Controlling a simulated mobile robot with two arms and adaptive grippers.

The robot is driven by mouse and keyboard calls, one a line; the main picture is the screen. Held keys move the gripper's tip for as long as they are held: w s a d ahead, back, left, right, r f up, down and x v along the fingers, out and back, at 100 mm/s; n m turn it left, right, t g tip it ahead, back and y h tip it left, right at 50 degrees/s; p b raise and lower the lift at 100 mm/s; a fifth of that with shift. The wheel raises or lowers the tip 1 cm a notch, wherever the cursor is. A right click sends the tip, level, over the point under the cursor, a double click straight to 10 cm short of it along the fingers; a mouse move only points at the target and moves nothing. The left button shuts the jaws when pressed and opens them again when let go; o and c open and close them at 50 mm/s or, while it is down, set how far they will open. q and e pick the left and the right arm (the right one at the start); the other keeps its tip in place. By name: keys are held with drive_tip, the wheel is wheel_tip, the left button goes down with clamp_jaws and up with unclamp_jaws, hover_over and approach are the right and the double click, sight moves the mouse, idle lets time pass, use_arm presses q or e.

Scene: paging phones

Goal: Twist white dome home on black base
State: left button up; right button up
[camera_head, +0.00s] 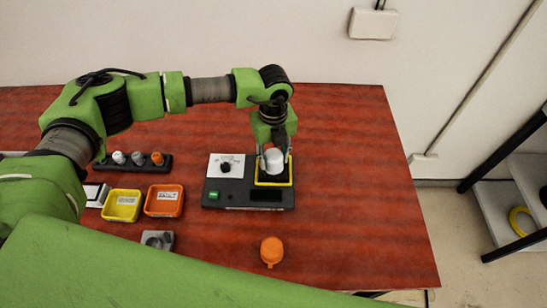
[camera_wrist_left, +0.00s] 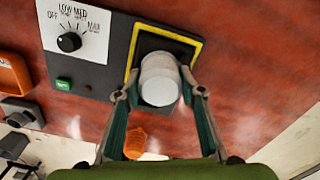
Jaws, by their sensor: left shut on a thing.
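The white dome (camera_head: 274,160) is at the yellow-framed square on the right part of the black base (camera_head: 233,196). My left gripper (camera_head: 274,158) comes down from above and is shut on the dome, one finger on each side. In the left wrist view the white dome (camera_wrist_left: 160,82) sits between the fingertips of my left gripper (camera_wrist_left: 160,90), inside the yellow frame (camera_wrist_left: 196,47). The dome hides the seat under it, so I cannot tell how it sits there. My right gripper is not in view.
Left of the base are an orange bin (camera_head: 164,201), a yellow bin (camera_head: 122,206) and a black rack (camera_head: 120,164) with small domes. A grey block (camera_head: 158,240) and an orange part (camera_head: 271,251) lie nearer. The table (camera_head: 370,190) is clear to the right.

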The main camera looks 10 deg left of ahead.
use_arm(q)
drive_tip(key=shift+m, duration=0.3)
drive_tip(key=shift+f+m+b, duration=0.1)
drive_tip(key=shift+m+b, duration=0.3)
drive_tip(key=shift+c, duration=0.5)
drive_tip(key=o, duration=1.4)
drive_tip(key=shift+o, duration=0.2)
drive_tip(key=shift+r, duration=0.2)
